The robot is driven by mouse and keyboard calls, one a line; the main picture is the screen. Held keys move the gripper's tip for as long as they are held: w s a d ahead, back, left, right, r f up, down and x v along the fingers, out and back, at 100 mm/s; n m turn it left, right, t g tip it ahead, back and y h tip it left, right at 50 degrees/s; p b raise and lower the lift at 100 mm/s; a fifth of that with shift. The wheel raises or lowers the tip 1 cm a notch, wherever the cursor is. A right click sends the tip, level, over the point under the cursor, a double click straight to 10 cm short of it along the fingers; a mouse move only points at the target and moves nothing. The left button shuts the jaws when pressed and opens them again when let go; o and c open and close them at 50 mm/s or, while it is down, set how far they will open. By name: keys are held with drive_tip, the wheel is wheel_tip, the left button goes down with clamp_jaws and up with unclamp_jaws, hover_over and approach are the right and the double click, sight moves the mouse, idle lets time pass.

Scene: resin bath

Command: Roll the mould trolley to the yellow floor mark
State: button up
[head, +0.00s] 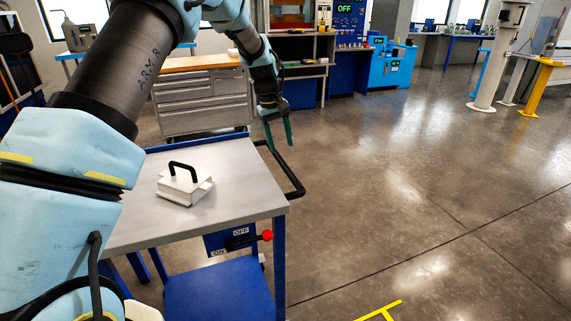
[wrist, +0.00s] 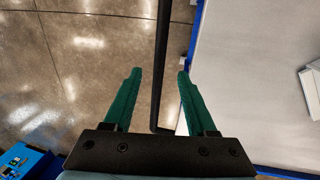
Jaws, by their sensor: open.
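The mould trolley (head: 240,193) has a grey top on a blue frame and stands at the lower left of the head view. A white mould (head: 184,188) with a black grip lies on it. The trolley's black push handle (head: 291,178) sticks out on its right side. My gripper (head: 279,136) is open, green fingers pointing down, near the handle's far end. In the wrist view, the handle bar (wrist: 162,60) runs between the open fingers (wrist: 159,74); contact cannot be told. The yellow floor mark (head: 383,311) shows partly at the bottom edge, right of the trolley.
A red-knobbed lever (head: 267,235) sits beside OFF and ON labels on the trolley's front. A grey drawer cabinet (head: 204,103) stands behind. Blue machines (head: 390,64) and a white post (head: 494,60) stand farther back. The floor right of the trolley is clear.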

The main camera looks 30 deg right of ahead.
sight(286, 167)
drive_tip(key=f, duration=0.3)
drive_tip(key=d+f+p, duration=0.1)
drive_tip(key=f, duration=0.1)
drive_tip(key=f+p, duration=0.1)
drive_tip(key=f, duration=0.2)
drive_tip(key=shift+s+d+f, duration=0.1)
drive_tip(key=shift+d+f, duration=0.25)
clamp_jaws()
idle(1.0)
